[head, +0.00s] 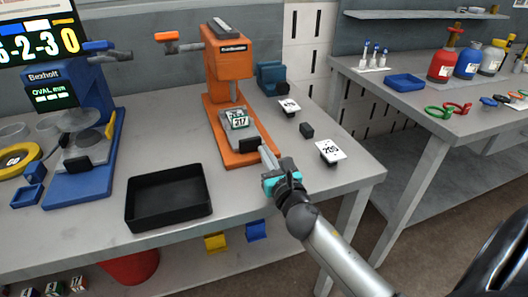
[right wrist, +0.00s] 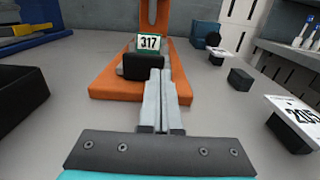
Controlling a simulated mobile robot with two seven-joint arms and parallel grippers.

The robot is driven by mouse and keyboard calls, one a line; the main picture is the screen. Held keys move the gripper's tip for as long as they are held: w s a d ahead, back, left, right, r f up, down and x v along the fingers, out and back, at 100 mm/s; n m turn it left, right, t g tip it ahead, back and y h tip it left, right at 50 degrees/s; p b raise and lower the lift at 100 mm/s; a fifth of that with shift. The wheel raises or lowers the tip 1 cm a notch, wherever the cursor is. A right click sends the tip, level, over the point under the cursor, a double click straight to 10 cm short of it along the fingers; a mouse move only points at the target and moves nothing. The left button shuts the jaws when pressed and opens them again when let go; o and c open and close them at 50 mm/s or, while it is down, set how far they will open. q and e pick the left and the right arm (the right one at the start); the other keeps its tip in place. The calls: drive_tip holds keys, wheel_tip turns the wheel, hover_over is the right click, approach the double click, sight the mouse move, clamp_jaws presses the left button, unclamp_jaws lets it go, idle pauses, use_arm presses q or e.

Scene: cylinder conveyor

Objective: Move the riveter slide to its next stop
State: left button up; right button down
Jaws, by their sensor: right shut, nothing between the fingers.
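The orange riveter (head: 229,62) stands on the bench in the head view. Its grey slide (head: 225,139) lies on the orange base and carries a numbered tag (head: 238,120) that reads 317 in the right wrist view (right wrist: 149,42). A black block handle (head: 250,145) is at the slide's near end. It also shows in the right wrist view (right wrist: 144,67). My right gripper (head: 264,153) is shut and empty, its fingers pointing at the riveter base, just right of the handle. In the right wrist view the fingertips (right wrist: 159,78) overlap the handle's right edge; I cannot tell whether they touch.
A black tray (head: 168,222) is left of the riveter, and a blue machine (head: 72,202) stands farther left. Right of the riveter are a small black block (head: 307,130) and a card marked 205 (head: 331,150). A second bench (head: 395,104) is at the right.

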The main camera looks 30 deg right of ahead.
sight(261, 142)
drive_tip(key=shift+w+d, duration=0.15)
drive_tip(key=shift+w, duration=0.55)
use_arm(q)
drive_tip(key=shift+w, duration=0.75)
drive_tip(key=shift+a, duration=0.1)
use_arm(e)
drive_tip(key=shift+w, duration=0.15)
drive_tip(key=x, duration=0.4)
drive_tip(key=shift+w, duration=0.15)
drive_tip(key=shift+w+d+r, duration=0.1)
drive_tip(key=shift+w, duration=0.05)
use_arm(q)
drive_tip(key=shift+s, duration=0.5)
use_arm(e)
drive_tip(key=shift+r, duration=0.2)
use_arm(q)
drive_tip(key=shift+a, duration=0.1)
use_arm(e)
drive_tip(key=shift+d, duration=0.1)
